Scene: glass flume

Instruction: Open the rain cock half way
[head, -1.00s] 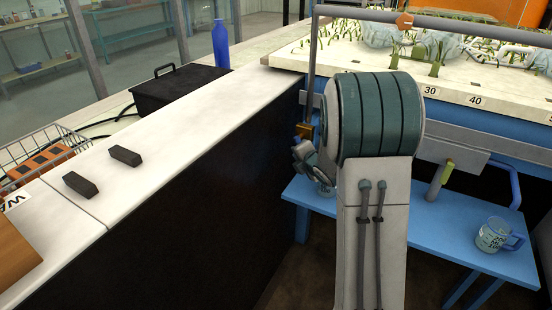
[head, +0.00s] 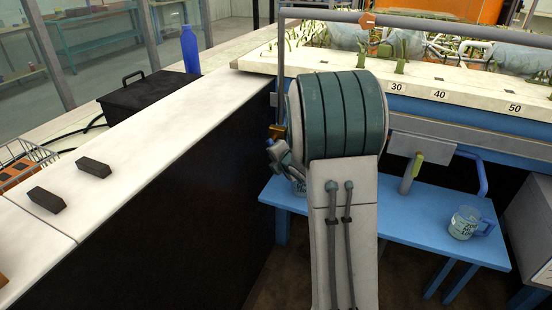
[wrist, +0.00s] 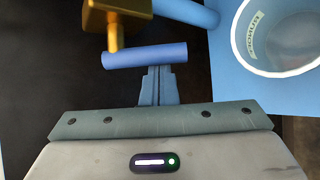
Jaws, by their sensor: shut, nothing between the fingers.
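A brass valve body (wrist: 105,22) with a blue bar-shaped lever (wrist: 145,56) shows at the top of the wrist view, apparently the rain cock. The lever lies nearly level in that picture. My gripper (wrist: 159,70) is shut, its fingertips right at the lever's near side. I cannot tell whether they touch it. In the head view the brass valve (head: 278,132) shows small at the foot of the upright pipe, left of my arm. My arm hides most of the gripper and lever there.
A blue shelf (head: 400,216) below bears a mug (head: 467,223); a white cup (wrist: 280,35) stands right of the lever. A green-handled part (head: 412,172) hangs under the flume bed. The white-topped counter (head: 130,150) flanks my arm's left side.

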